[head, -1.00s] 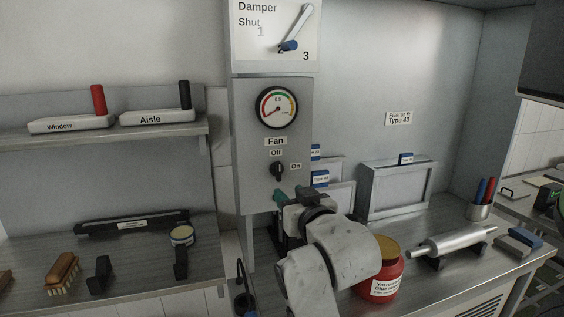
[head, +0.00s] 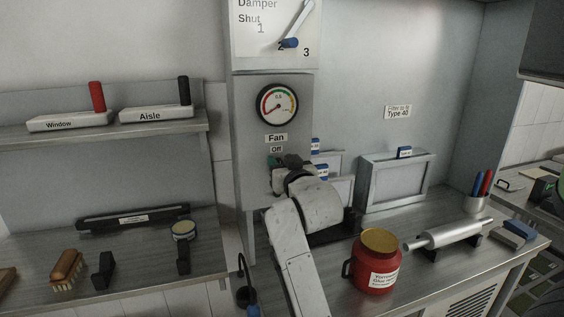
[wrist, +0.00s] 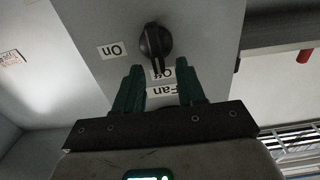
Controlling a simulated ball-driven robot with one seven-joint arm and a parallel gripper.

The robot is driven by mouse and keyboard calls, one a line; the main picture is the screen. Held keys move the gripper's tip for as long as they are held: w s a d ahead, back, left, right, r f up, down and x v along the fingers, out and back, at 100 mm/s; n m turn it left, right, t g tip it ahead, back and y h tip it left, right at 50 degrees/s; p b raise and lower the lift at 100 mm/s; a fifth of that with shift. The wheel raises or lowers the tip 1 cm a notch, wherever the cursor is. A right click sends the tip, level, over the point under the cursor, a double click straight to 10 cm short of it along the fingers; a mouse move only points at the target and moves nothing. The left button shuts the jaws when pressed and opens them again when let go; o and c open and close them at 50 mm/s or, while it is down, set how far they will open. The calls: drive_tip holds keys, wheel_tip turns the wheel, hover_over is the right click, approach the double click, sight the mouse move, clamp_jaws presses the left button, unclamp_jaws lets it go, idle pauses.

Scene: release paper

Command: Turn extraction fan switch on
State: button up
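The black fan switch knob (wrist: 155,40) is on the grey fan panel (head: 243,150). In the wrist view its pointer is towards the Off label (wrist: 161,73), with the On label (wrist: 113,50) to the left. In the head view my gripper (head: 275,162) is at the panel just below the Fan label (head: 276,138) and hides the knob and the On label. In the wrist view my gripper (wrist: 159,65) is open, its two green fingers apart and empty, tips close to the knob's pointer end. Contact cannot be told.
Above are a round gauge (head: 277,104), needle low, and the damper lever (head: 297,28). A red glue pot (head: 364,270) and a metal roller (head: 444,238) stand on the bench at right. Framed filters (head: 366,188) stand behind. A shelf (head: 160,131) with Window and Aisle handles is at left.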

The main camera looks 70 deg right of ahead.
drive_tip(key=shift+c, duration=0.3)
clamp_jaws()
drive_tip(key=shift+m, duration=0.3)
drive_tip(key=m, duration=0.3)
drive_tip(key=shift+s+d+f+m+b, duration=0.2)
drive_tip(key=shift+s+d+m+b, duration=0.05)
drive_tip(key=shift+s+m+b, duration=0.1)
drive_tip(key=shift+s+d+f+m+b, duration=0.3)
drive_tip(key=shift+m+b, duration=0.55)
drive_tip(key=shift+m, duration=1.4)
drive_tip(key=shift+s+d+f+m+b, duration=0.1)
drive_tip(key=shift+f+m+b, duration=0.55)
drive_tip(key=shift+m, duration=1.6)
drive_tip(key=shift+s+d+f+m+b, duration=0.2)
drive_tip(key=shift+m+b, duration=0.85)
drive_tip(key=shift+m, duration=1.2)
